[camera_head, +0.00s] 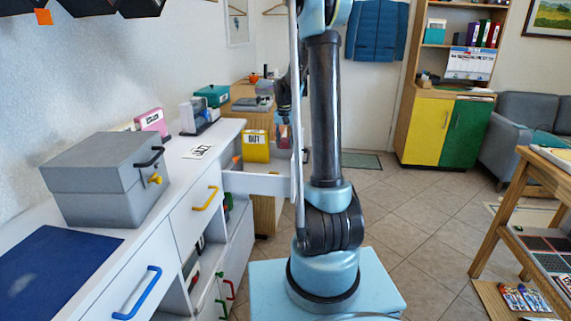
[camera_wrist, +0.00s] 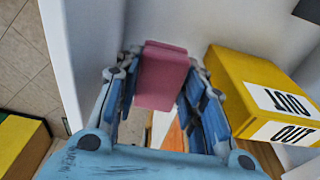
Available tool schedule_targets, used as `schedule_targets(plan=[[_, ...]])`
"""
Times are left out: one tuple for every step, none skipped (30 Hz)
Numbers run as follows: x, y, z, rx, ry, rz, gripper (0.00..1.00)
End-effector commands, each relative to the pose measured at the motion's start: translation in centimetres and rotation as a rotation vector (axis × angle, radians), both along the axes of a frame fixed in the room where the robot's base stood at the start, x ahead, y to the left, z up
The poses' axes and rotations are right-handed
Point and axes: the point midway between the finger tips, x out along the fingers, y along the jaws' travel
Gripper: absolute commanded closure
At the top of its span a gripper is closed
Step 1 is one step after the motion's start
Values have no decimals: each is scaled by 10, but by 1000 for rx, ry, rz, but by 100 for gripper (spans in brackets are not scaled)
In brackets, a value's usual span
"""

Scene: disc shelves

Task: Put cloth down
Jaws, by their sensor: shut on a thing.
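A folded pink-red cloth (camera_wrist: 162,75) is between the fingers of my gripper (camera_wrist: 163,85) in the wrist view. The fingers are shut on it from both sides. In the head view my gripper (camera_head: 284,120) is partly hidden behind my arm and a thin pole, with the cloth low at its end (camera_head: 284,137). It is over or in the pulled-out white drawer (camera_head: 258,184); how far above the drawer floor I cannot tell. A yellow box (camera_head: 255,153) labelled OUT stands in the drawer, just right of the cloth in the wrist view (camera_wrist: 232,75).
An orange thing (camera_wrist: 173,134) shows below the cloth in the wrist view. A white drawer wall (camera_wrist: 88,45) rises close to my left fingers. A grey box (camera_head: 92,190) and a pink box (camera_head: 151,121) stand on the white counter.

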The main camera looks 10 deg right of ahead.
Motion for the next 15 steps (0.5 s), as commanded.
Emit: schedule_targets(plan=[[1,0,-9,0,0,0,86],[0,0,-15,0,0,0,86],[1,0,-21,0,0,0,86],[0,0,-25,0,0,0,86],[1,0,-30,0,0,0,86],[1,0,-34,0,0,0,86],[0,0,-37,0,0,0,86],[0,0,-40,0,0,0,86],[0,0,-42,0,0,0,86],[0,0,-43,0,0,0,86],[0,0,-44,0,0,0,86],[0,0,-46,0,0,0,86],[0,0,-49,0,0,0,86],[0,0,-51,0,0,0,86],[0,0,-56,0,0,0,86]])
